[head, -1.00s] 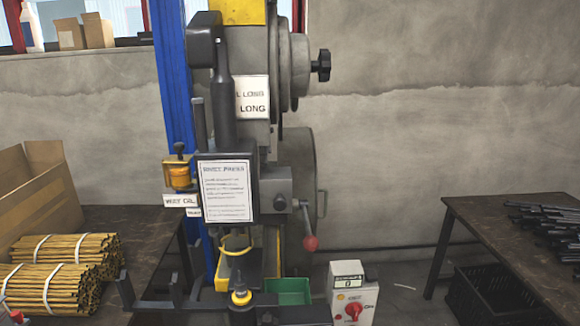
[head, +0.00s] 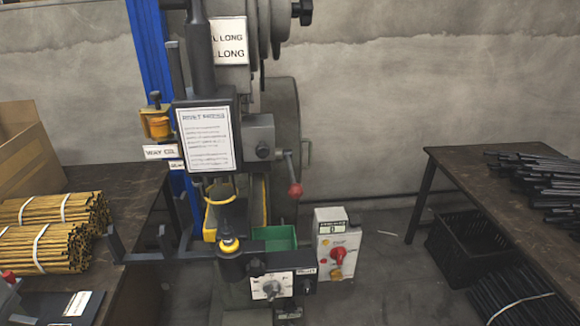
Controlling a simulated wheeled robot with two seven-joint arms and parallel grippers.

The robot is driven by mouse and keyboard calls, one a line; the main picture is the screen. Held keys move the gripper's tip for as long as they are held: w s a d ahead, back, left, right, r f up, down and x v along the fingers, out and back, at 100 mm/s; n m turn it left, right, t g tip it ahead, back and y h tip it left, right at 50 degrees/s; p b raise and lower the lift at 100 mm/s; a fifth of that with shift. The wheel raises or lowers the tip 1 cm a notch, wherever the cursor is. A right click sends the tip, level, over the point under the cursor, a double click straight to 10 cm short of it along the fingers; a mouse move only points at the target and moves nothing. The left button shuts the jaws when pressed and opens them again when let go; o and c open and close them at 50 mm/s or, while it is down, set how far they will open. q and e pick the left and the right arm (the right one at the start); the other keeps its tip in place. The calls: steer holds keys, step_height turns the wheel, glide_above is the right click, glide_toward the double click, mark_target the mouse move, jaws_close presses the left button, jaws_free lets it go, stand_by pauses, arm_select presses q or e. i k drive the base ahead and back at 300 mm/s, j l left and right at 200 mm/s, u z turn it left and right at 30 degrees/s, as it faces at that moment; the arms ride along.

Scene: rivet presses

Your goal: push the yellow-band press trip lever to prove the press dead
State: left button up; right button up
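The rivet press (head: 258,132) stands in the middle of the head view, with a paper notice (head: 206,138) on its front. The trip lever (head: 294,189) is a short arm with a red knob, hanging down on the press's right side. A yellow ring (head: 229,243) sits around the lower tool, and a yellow guard (head: 212,215) shows behind it. The top of the press is cut off, so no yellow band shows up there. A grey box (head: 322,229) with a small display and a red rotary switch (head: 339,256) stands to the right. Neither gripper is in view.
The left table (head: 118,212) carries bundles of yellow rods (head: 40,248) and a cardboard box (head: 22,150). The right table (head: 452,168) carries dark rods (head: 545,172), with a black crate (head: 462,245) below. A green bin (head: 274,238) sits behind the lower tool.

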mark_target(295, 191)
steer(key=l+u, duration=0.1)
steer(key=u, duration=0.95)
steer(key=l+u, duration=0.25)
steer(key=l, duration=0.15)
steer(key=l+u, duration=0.25)
steer(key=l, duration=0.15)
steer(key=k+l+u, duration=0.25)
steer(key=l+u, duration=0.25)
steer(key=l, duration=0.25)
steer(key=k+l+u, duration=0.15)
steer(key=l+u, duration=0.15)
steer(key=k+l, duration=0.2)
steer(key=l, duration=0.15)
steer(key=k+l, duration=0.2)
steer(key=l, duration=0.15)
steer(key=k+l, duration=0.2)
steer(key=l, duration=0.15)
steer(key=u, duration=0.05)
